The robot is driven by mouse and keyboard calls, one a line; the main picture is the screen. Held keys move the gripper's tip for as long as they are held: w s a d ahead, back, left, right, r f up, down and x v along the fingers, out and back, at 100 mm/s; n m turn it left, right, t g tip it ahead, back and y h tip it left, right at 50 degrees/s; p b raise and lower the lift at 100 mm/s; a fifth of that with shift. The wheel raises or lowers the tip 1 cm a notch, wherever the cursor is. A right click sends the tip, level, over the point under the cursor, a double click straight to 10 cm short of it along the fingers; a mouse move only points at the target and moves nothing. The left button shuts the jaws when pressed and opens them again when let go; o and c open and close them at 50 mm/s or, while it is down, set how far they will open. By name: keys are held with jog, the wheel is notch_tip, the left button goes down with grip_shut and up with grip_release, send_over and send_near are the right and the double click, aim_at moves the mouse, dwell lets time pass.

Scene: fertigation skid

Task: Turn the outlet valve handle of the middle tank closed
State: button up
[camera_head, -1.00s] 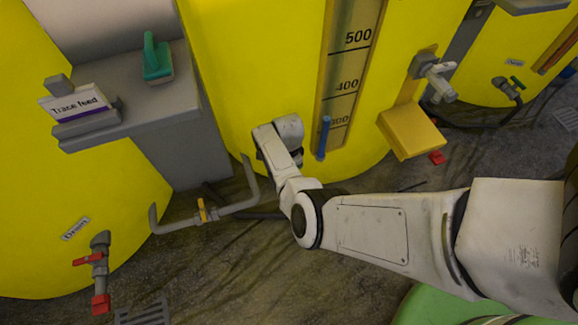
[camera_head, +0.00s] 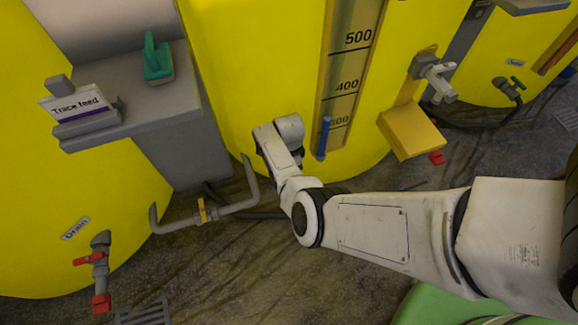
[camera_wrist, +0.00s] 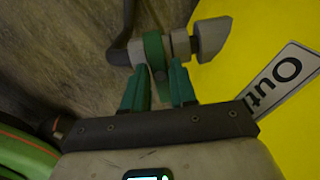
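The middle tank (camera_head: 250,70) is the big yellow one in the head view. Its outlet valve is hidden there behind my arm. In the wrist view, the outlet valve (camera_wrist: 181,44) is a grey fitting on the yellow tank wall, with a dark hose at its left. Its green handle (camera_wrist: 153,48) crosses the grey body and points down toward my gripper. My gripper (camera_wrist: 158,72) has two green fingers standing apart, one on each side of the handle's lower end. Gaps seem to show beside the handle; contact is unclear. Part of an "Outl…" label (camera_wrist: 285,80) shows at right.
A left yellow tank carries a red-handled drain valve (camera_head: 92,258). A pipe with a yellow-handled valve (camera_head: 203,211) runs low between the tanks. A grey ledge (camera_head: 120,115) holds a green-topped item. A yellow box (camera_head: 411,133) juts out right of my arm.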

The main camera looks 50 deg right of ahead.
jog(key=o, duration=0.3)
notch_tip(320, 180, up, 11)
jog(key=p, duration=0.6)
jog(key=shift+f, duration=0.1)
dwell(0.4)
